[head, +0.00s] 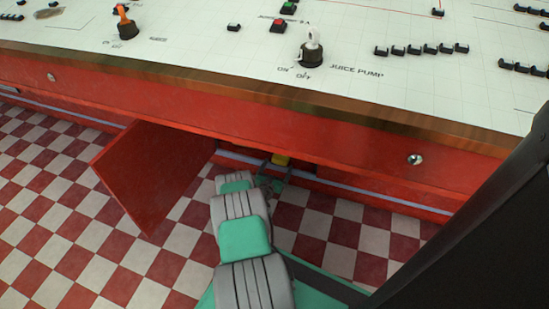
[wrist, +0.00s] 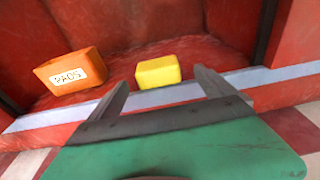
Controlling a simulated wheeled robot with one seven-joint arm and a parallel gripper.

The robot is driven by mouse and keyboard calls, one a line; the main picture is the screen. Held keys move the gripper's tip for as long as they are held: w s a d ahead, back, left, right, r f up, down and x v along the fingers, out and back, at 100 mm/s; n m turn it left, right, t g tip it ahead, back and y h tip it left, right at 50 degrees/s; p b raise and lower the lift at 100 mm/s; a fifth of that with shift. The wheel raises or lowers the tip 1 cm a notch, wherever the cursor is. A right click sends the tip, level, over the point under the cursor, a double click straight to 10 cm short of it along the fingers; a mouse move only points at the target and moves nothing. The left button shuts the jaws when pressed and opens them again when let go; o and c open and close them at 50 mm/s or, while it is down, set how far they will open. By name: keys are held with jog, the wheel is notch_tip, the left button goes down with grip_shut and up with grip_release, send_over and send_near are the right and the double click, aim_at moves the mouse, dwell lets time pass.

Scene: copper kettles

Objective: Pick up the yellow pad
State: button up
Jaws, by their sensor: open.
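The yellow pad (wrist: 158,71) is a small block lying on the red floor of an open compartment, just behind its pale front sill. In the wrist view it shows beyond my gripper (wrist: 160,84), roughly between the two fingertips and apart from them. My gripper is open and empty. The rest of the compartment is hidden there.
An orange box (wrist: 70,72) labelled PADS lies left of the pad. The compartment walls close in at both sides. An open red door (head: 150,175) stands left of my arm. The control counter (head: 200,60) overhangs the compartment. The checkered floor (head: 60,200) is clear at left.

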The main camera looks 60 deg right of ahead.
aim_at(279, 162)
jog(key=b+x, duration=0.2)
jog(key=x, duration=0.3)
jog(key=shift+w+d+f+b, duration=0.1)
jog(key=shift+w+f+b, duration=0.1)
jog(key=shift+b, duration=0.2)
jog(key=shift+w+d+r, duration=0.1)
jog(key=shift+d+r, duration=0.1)
jog(key=shift+d, duration=0.3)
jog(key=c, duration=1.4)
